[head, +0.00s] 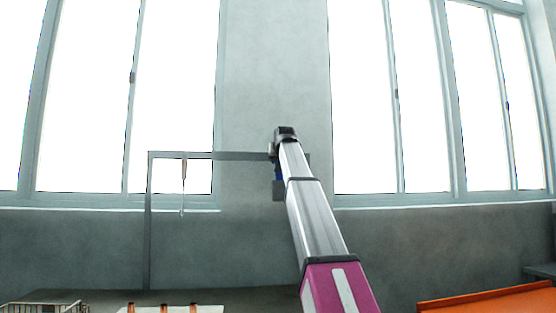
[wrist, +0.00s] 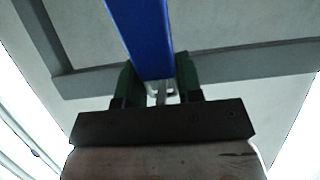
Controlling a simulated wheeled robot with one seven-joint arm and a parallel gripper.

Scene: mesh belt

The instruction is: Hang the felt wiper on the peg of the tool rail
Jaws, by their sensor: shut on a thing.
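The tool rail (head: 240,156) is a grey bar on an upright. It crosses behind my arm in the head view and behind my gripper in the wrist view (wrist: 230,64). My gripper (wrist: 160,85), with green fingers, is shut on the blue part of the felt wiper (wrist: 142,30). In the head view a little blue of the wiper (head: 278,172) shows beside my arm's end, above a grey block. My arm hides most of the gripper there. I cannot make out the peg, or whether the wiper touches the rail.
A thin tool (head: 183,180) hangs from the rail's left part. A wire basket (head: 40,308) and a pale block (head: 200,309) with several orange-brown posts stand at the lower left. An orange surface (head: 490,300) lies at the lower right. Windows and a grey wall stand behind.

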